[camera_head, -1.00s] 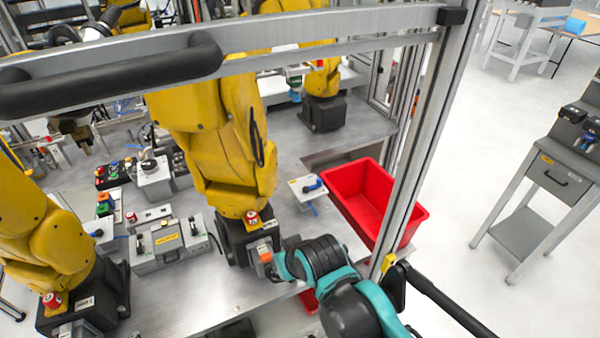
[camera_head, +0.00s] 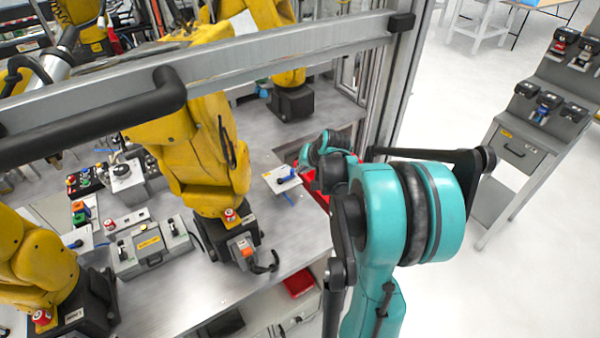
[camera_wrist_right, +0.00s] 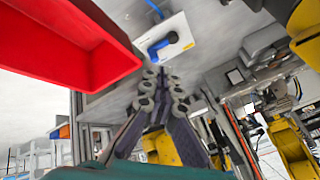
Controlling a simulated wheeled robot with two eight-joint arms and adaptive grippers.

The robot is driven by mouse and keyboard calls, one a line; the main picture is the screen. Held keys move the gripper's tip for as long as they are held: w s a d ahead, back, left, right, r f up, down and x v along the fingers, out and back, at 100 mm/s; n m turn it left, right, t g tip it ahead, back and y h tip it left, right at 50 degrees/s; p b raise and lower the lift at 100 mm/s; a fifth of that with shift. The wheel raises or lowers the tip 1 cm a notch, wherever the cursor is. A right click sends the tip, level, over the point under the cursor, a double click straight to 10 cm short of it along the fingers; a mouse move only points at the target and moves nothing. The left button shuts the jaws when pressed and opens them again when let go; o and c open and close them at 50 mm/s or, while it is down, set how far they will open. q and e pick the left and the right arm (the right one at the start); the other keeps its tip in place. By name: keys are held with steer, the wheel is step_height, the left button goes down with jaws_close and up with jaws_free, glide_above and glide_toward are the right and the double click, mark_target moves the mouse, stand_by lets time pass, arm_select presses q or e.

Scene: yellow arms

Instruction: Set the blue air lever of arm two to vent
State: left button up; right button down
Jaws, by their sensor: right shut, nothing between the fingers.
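A blue air lever (camera_head: 286,174) sits on a small white plate (camera_head: 274,181), right of the middle yellow arm (camera_head: 200,160) in the head view. In the right wrist view the lever (camera_wrist_right: 163,45) lies on its white plate (camera_wrist_right: 178,28), its handle pointing to the lower left. The plate's print is too small to read. My right gripper (camera_wrist_right: 165,82) is shut and empty, its fingertips just below the lever in that picture and apparently apart from it. In the head view my teal right arm hides the fingertips. My left gripper is out of view.
A red bin (camera_wrist_right: 60,45) stands close left of the gripper in the wrist view; my arm mostly hides it in the head view. An aluminium frame post (camera_head: 385,100) and crossbar (camera_head: 230,55) stand near. Grey control boxes (camera_head: 150,245) lie left of the middle yellow arm.

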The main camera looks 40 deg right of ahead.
steer(key=d, duration=0.1)
steer(key=d+f, duration=0.1)
steer(key=d, duration=0.1)
steer(key=shift+w+d+f+m, duration=0.15)
steer(key=shift+d+f+m, duration=0.15)
steer(key=shift+m, duration=0.1)
steer(key=b, duration=0.2)
glide_toward(286, 176)
steer(key=d+f, duration=0.1)
steer(key=w+d+f, duration=0.1)
steer(key=f, duration=0.1)
steer(key=d+f, duration=0.1)
steer(key=d, duration=0.1)
steer(key=shift+w+f, duration=0.3)
steer(key=shift+f, duration=0.05)
